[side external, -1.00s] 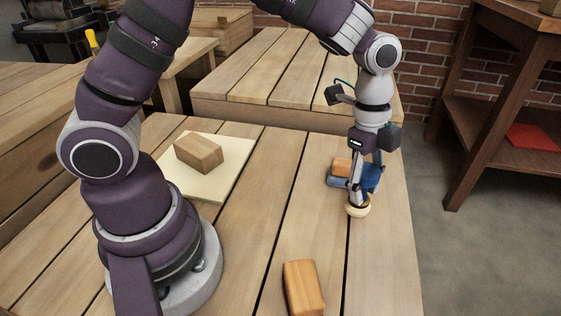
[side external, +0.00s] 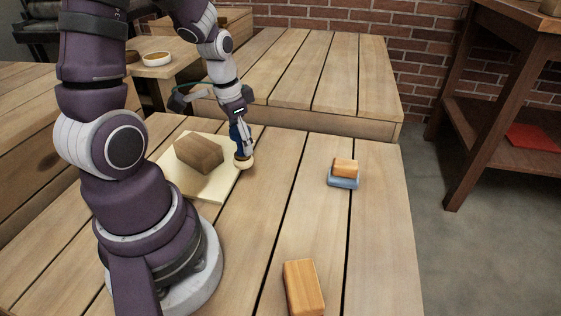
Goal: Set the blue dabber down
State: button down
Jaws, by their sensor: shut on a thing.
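My gripper (side external: 241,143) is shut on the blue dabber (side external: 235,132), whose blue part shows between and behind the fingers. A pale round end (side external: 244,162) shows at the bottom, at the fingertips. The dabber is at the right edge of the cream sheet (side external: 210,192), just right of the wooden block (side external: 199,153) on that sheet. I cannot tell whether the pale end touches the table or the sheet.
A small wooden block sits on a blue pad (side external: 343,182) on the right of the table. Another wooden block (side external: 303,287) lies at the front. The planks between are clear. A second table (side external: 310,70) stands behind.

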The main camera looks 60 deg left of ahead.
jog(key=w+a, duration=0.2)
jog(key=w, duration=0.2)
jog(key=w+a+f, duration=0.1)
jog(key=w+a, duration=0.1)
jog(key=w, duration=0.2)
jog(key=w+a, duration=0.3)
jog(key=w, duration=0.1)
jog(key=shift+f, duration=0.15)
jog(key=shift+w+f, duration=0.15)
jog(key=shift+f, duration=1.6)
jog(key=shift+f, duration=0.15)
jog(key=c, duration=0.6)
grip_release()
